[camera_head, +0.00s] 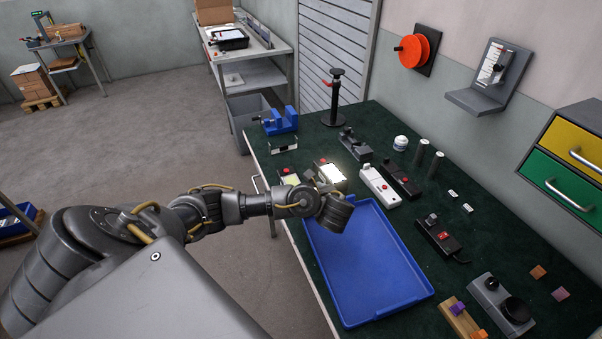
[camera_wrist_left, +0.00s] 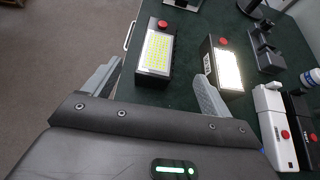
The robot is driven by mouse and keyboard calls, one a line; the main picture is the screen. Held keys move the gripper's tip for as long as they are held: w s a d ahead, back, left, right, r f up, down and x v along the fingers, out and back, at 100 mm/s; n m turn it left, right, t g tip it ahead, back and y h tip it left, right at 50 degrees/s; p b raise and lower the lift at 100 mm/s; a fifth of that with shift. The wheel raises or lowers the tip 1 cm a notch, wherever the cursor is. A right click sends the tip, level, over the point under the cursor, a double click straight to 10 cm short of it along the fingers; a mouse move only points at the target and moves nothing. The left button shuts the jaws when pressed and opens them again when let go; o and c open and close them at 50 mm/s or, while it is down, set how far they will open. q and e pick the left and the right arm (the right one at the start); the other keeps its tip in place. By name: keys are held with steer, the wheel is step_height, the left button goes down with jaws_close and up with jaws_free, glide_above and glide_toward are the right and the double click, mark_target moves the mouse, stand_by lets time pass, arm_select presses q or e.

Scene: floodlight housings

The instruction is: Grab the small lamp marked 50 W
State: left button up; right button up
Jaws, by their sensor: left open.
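A small lamp with a yellow dotted panel and a red button (camera_wrist_left: 157,48) lies ahead of my left gripper in the left wrist view; in the head view it shows partly behind the wrist (camera_head: 289,178). A second small lamp with a lit white panel and red button (camera_wrist_left: 228,70) stands to its right; the head view shows it too (camera_head: 331,173). A third lamp (camera_head: 283,144) lies farther back. The right gripper is not in view.
A blue tray (camera_head: 375,292) lies empty on the green bench, close to my left wrist. A white device (camera_head: 380,185), a black device (camera_head: 402,180) and a grey bracket (camera_head: 354,144) stand right of the lamps. A blue vise (camera_head: 281,121) is behind.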

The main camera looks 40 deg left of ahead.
mark_target(292, 181)
arm_select(q)
steer(key=a+b, duration=0.1)
steer(key=a+f+b, duration=0.1)
steer(key=shift+w+a+f+b, duration=0.2)
steer(key=shift+a+b, duration=0.1)
steer(key=shift+b, duration=0.05)
steer(key=shift+w+x, duration=0.25)
steer(key=shift+x, duration=0.85)
steer(key=shift+w+a, duration=0.1)
steer(key=shift+p, duration=0.3)
steer(key=shift+a, duration=0.1)
steer(key=x, duration=0.5)
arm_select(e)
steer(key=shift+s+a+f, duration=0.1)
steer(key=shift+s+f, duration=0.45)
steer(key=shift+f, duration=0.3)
arm_select(q)
steer(key=shift+c, duration=0.4)
